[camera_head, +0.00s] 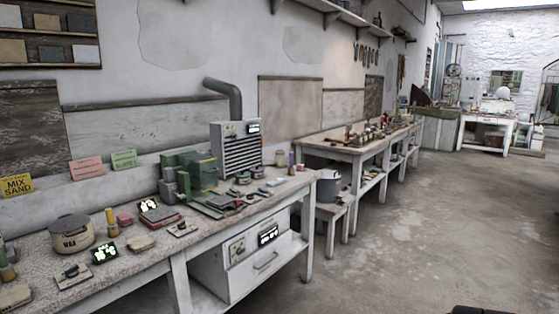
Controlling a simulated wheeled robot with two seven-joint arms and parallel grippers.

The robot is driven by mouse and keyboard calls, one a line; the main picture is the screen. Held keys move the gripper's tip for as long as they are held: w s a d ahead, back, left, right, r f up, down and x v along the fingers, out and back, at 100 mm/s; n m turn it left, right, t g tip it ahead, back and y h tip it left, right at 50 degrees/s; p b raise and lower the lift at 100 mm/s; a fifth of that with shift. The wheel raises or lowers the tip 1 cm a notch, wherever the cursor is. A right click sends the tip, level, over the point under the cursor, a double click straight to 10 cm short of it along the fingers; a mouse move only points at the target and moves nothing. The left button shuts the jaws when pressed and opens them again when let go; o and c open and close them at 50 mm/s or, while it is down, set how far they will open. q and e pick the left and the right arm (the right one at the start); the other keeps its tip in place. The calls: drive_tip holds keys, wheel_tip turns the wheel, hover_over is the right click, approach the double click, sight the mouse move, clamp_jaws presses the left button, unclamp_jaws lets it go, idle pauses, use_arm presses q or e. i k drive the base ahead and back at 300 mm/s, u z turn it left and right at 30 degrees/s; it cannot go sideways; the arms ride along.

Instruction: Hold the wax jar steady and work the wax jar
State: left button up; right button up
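A squat round cream jar (72,236) with a flat grey top and dark lettering stands at the left end of the near workbench. It may be the wax jar; the lettering is too small to read surely. It stands upright on the bench, and nothing of mine touches it.
The near workbench (215,240) also holds small displays (104,253), a green machine (192,175), a grey vented unit (238,148) with a bent pipe, and several small blocks. A grey bucket (328,186) stands on a low stool beyond.

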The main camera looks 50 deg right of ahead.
sight(280, 161)
drive_tip(key=u, duration=0.15)
drive_tip(key=k, duration=0.95)
drive_tip(key=z, duration=2.2)
drive_tip(key=i, duration=1.3)
drive_tip(key=z, duration=0.9)
drive_tip(key=i, duration=2.05)
drive_tip(key=u, duration=0.7)
drive_tip(key=i, duration=1.45)
drive_tip(key=u, duration=1.2)
